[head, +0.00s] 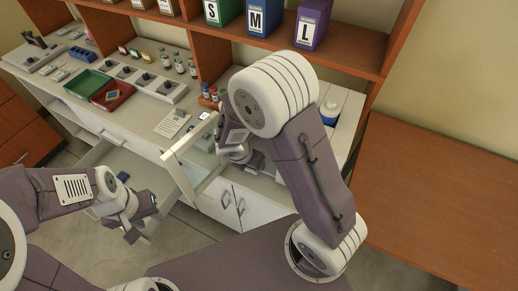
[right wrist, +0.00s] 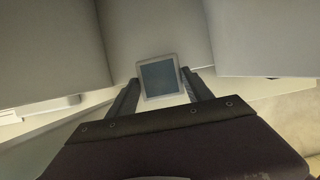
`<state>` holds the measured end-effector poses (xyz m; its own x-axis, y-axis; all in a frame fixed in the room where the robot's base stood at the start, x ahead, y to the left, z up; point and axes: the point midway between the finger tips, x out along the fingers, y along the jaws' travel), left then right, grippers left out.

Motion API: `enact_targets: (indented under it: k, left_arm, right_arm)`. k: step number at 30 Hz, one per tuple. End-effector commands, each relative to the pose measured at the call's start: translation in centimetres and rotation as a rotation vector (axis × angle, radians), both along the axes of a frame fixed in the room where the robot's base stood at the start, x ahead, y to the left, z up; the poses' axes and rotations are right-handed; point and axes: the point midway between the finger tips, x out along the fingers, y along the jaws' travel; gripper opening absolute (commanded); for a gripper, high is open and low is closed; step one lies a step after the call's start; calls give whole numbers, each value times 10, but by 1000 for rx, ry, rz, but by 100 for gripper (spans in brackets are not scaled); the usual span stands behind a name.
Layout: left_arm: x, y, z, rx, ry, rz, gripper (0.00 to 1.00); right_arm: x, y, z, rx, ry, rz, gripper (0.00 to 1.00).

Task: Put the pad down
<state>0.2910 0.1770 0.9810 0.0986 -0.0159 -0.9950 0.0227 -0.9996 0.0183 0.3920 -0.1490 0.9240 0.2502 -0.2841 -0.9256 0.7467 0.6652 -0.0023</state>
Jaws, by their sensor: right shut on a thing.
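The pad (right wrist: 160,78) is a small square with a pale frame and a blue-grey face. In the right wrist view it sits between the two dark fingers of my right gripper (right wrist: 158,88), which is shut on it. In the head view my right gripper (head: 236,154) is at the bench front, beside an open glass-paned door (head: 190,158), partly hidden by my right arm. What lies directly under the pad is hidden. My left gripper (head: 142,224) is low at the left, in front of an open drawer, with its fingers apart and nothing seen between them.
On the bench are a green tray (head: 86,82), a red tray (head: 112,96), small bottles and a paper sheet (head: 172,123). A bare brown table (head: 440,190) stands at right.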

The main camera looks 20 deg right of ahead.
Motion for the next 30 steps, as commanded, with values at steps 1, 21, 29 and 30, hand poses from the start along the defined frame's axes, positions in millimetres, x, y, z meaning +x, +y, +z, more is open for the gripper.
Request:
enact_targets:
  k: [1,21,29,30]
  left_arm:
    - [0,0,3,0,0,0,36]
    - [0,0,5,0,0,0,36]
    - [0,0,2,0,0,0,36]
    - [0,0,1,0,0,0,36]
  right_arm:
    - [5,-6,1,0,0,-4,15]
    - [38,-42,-16,0,0,0,15]
    - [38,-42,-19,0,0,0,15]
    - [38,-42,-21,0,0,0,15]
